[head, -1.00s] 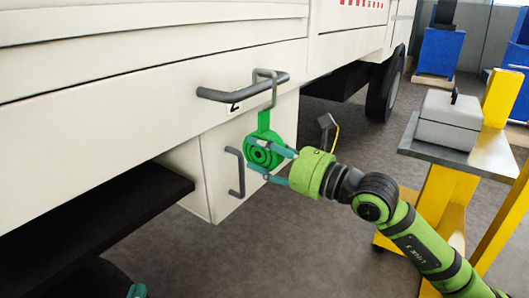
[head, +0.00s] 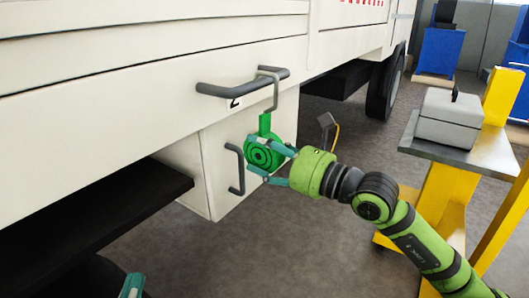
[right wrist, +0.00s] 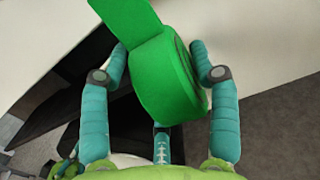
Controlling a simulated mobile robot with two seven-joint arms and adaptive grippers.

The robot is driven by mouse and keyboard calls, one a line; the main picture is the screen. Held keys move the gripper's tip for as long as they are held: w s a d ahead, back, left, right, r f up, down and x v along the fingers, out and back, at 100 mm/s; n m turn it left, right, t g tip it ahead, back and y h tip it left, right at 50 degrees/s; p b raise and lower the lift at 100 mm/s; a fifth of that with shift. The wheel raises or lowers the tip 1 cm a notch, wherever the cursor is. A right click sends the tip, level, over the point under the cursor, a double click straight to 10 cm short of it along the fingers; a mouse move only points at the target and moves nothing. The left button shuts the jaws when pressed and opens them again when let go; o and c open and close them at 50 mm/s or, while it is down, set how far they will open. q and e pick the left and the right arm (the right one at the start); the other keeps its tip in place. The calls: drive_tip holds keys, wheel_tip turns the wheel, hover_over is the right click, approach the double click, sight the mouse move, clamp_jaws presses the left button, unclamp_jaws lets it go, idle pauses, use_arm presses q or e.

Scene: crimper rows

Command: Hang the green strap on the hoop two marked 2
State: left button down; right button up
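The green strap (head: 264,154) is a round green roll with a short green tab and a grey hook (head: 276,92) above it. The hook reaches over the grey bar of hoop two (head: 240,90), beside the black "2" label (head: 235,104). I cannot tell whether the bar bears its weight. My right gripper (head: 272,166) has its teal fingers on both sides of the roll. In the right wrist view the roll (right wrist: 165,80) sits between the fingers (right wrist: 160,65), its hook out of view. Only a teal tip of my left gripper (head: 132,286) shows at the bottom edge.
A smaller dark handle (head: 236,170) is on the white box below the hoop. A dark step (head: 90,220) juts out at left. A yellow cart (head: 440,205) with a grey case (head: 449,118) stands at right.

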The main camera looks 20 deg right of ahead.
drive_tip(key=shift+f, duration=0.1)
drive_tip(key=shift+s+d, duration=0.35)
drive_tip(key=shift+s, duration=0.05)
drive_tip(key=v, duration=1.1)
drive_tip(key=shift+a, duration=0.1)
